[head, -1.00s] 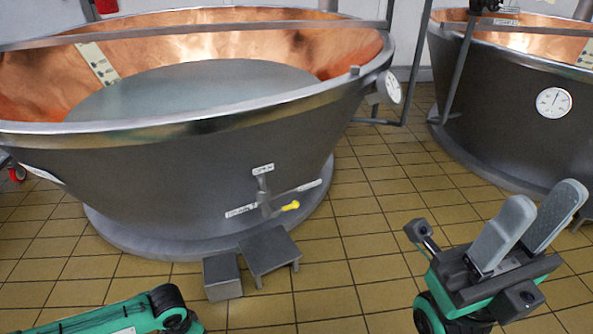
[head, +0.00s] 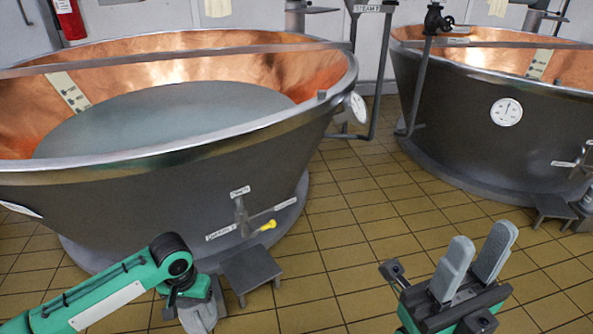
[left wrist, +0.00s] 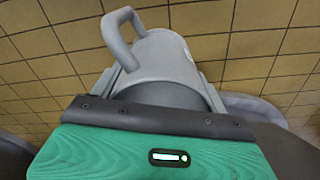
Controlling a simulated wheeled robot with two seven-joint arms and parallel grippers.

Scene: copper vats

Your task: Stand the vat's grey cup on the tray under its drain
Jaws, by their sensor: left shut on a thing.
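The grey cup (left wrist: 165,60) is in my left gripper (left wrist: 168,85), its curved handle at upper left in the left wrist view. In the head view my left gripper (head: 197,308) hangs at the bottom, left of the tray; grey shows below its wrist, and I cannot separate cup from fingers there. The dark grey tray (head: 250,268) stands low on the floor by the near vat (head: 150,190), under its drain valve (head: 241,215) with a yellow handle tip (head: 267,225). The tray's visible top is bare. My right gripper (head: 474,252) is open and empty, fingers pointing up.
A second copper-lined vat (head: 460,125) stands at right, with a small stand (head: 553,208) beside it. Tiled floor (head: 350,220) lies clear between the vats. The near vat's sloping wall and projecting valve overhang the tray area.

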